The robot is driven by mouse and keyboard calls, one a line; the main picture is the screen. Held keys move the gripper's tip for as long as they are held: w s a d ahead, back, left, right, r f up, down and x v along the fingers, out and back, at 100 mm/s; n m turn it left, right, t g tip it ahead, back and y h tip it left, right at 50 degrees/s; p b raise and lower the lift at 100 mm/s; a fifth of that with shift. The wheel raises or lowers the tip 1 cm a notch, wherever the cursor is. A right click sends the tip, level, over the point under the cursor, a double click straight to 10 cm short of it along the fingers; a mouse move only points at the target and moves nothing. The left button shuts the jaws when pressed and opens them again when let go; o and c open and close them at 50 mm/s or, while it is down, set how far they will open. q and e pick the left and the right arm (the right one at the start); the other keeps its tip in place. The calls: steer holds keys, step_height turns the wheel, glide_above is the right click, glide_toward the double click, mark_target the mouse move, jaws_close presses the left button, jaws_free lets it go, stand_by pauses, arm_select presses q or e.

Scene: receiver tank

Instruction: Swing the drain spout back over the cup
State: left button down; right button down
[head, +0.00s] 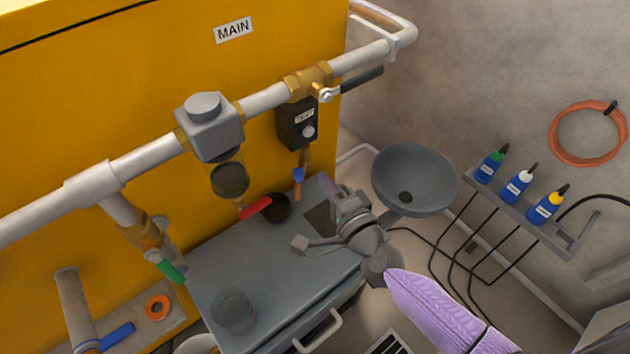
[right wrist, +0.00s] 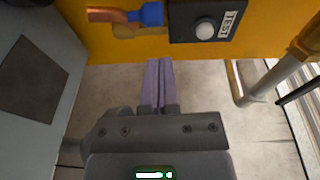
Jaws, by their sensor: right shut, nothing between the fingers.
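The drain spout (head: 298,176), a copper tube with a blue sleeve, hangs below the black TEST box (head: 297,124). It also shows at the top of the right wrist view (right wrist: 150,14). A dark round cup (head: 280,208) stands on the grey cabinet top, left of and below the spout. A clear cup (head: 233,311) stands near the cabinet's front; I cannot tell which one the task means. My right gripper (head: 332,188) is shut and empty, right of and below the spout. Its lilac fingertips (right wrist: 160,62) are apart from it. My left gripper is not in view.
The cabinet top (head: 225,272) has a dark square patch near my gripper. A grey funnel (head: 415,180) stands to the right, beside a rack of bottles (head: 518,187). Pipes run above.

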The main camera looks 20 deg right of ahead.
mark_target(301, 173)
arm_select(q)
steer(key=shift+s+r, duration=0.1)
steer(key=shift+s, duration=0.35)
arm_select(e)
steer(key=shift+w+a, duration=0.65)
steer(key=shift+a, duration=0.35)
